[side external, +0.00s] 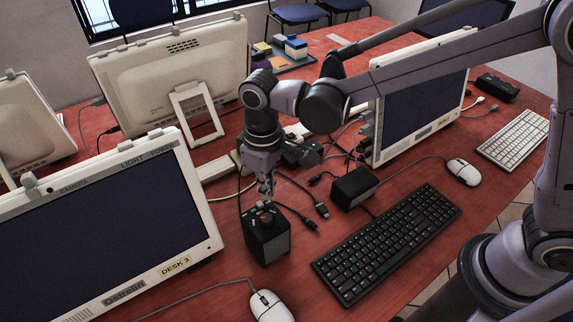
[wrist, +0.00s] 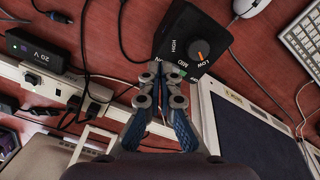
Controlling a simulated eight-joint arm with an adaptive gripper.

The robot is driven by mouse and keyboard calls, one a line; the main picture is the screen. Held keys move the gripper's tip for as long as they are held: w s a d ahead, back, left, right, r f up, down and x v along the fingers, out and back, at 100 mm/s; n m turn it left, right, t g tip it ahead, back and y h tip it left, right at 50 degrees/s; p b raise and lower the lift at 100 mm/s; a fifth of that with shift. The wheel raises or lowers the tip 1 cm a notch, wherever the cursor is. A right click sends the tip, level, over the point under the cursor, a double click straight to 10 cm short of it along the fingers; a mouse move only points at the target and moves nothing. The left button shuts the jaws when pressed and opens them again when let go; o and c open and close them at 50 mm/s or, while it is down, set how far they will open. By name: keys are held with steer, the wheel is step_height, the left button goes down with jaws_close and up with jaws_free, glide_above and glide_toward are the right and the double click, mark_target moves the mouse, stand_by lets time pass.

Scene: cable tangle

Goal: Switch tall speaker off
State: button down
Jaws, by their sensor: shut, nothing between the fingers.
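A dark round knob (wrist: 198,50) with an orange mark sits on this top, and the mark points toward LOW. A green patch lies at the top's lower edge, partly hidden by my fingers. My gripper (side external: 266,198) is shut and empty, pointing down just over the speaker's top. In the wrist view its fingertips (wrist: 159,68) are beside the MID label, apart from the knob. Whether they touch the top cannot be told.
A lower black box (side external: 354,187) and black keyboard (side external: 386,242) stand to the right. The DESK 3 monitor (side external: 110,230) is at left, with a white mouse (side external: 270,306) in front. Cables and a white power strip (side external: 216,168) lie behind.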

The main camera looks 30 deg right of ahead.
steer(key=shift+f, duration=0.6)
stand_by(0.6)
steer(key=shift+r, duration=0.1)
steer(key=shift+a, duration=2.1)
stand_by(0.7)
steer(key=shift+r, duration=0.1)
steer(key=shift+d+r, duration=0.2)
steer(key=shift+r, duration=2.7)
